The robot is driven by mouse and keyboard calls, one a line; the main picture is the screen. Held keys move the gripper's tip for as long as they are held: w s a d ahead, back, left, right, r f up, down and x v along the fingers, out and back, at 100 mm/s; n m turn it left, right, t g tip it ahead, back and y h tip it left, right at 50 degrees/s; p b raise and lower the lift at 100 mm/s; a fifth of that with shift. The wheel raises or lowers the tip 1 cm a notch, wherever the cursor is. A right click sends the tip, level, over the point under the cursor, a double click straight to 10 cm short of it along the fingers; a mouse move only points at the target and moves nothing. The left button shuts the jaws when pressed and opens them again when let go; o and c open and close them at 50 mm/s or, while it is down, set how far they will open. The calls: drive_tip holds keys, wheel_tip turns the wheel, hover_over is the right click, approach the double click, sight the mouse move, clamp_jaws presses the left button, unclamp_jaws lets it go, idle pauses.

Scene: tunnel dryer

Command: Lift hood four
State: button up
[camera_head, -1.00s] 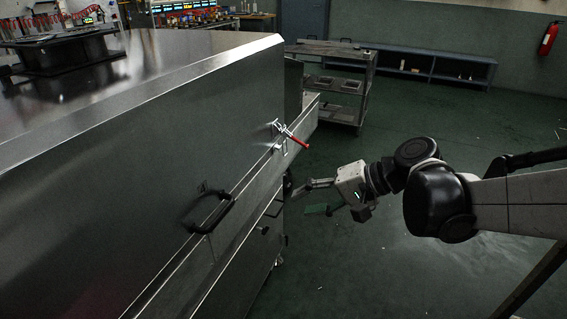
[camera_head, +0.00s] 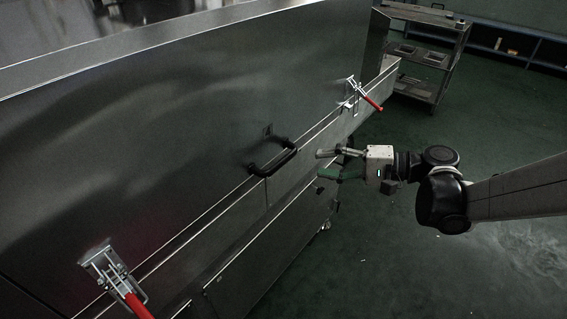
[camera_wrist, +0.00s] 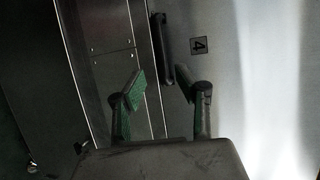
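Hood four (camera_head: 200,120) is a large grey metal panel with a lower edge above a ledge. A black bar handle (camera_head: 272,158) is fixed near that edge. In the wrist view the handle (camera_wrist: 163,48) stands beside a square label marked 4 (camera_wrist: 199,45). My gripper (camera_head: 321,163) is open and empty, just right of the handle and apart from it. In the wrist view its green-padded fingers (camera_wrist: 161,83) are spread, with the handle beyond and between them. The hood sits low along the ledge.
Red-handled toggle clamps stand at the hood's right end (camera_head: 362,95) and lower left (camera_head: 115,278), their handles jutting outward. I cannot tell whether they are latched. A shelf cart (camera_head: 425,57) stands beyond the dryer. The green floor (camera_head: 430,270) on the right is clear.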

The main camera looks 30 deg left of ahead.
sight(286, 162)
drive_tip(key=b+x, duration=0.2)
drive_tip(key=x, duration=0.9)
drive_tip(key=shift+d, duration=0.1)
clamp_jaws()
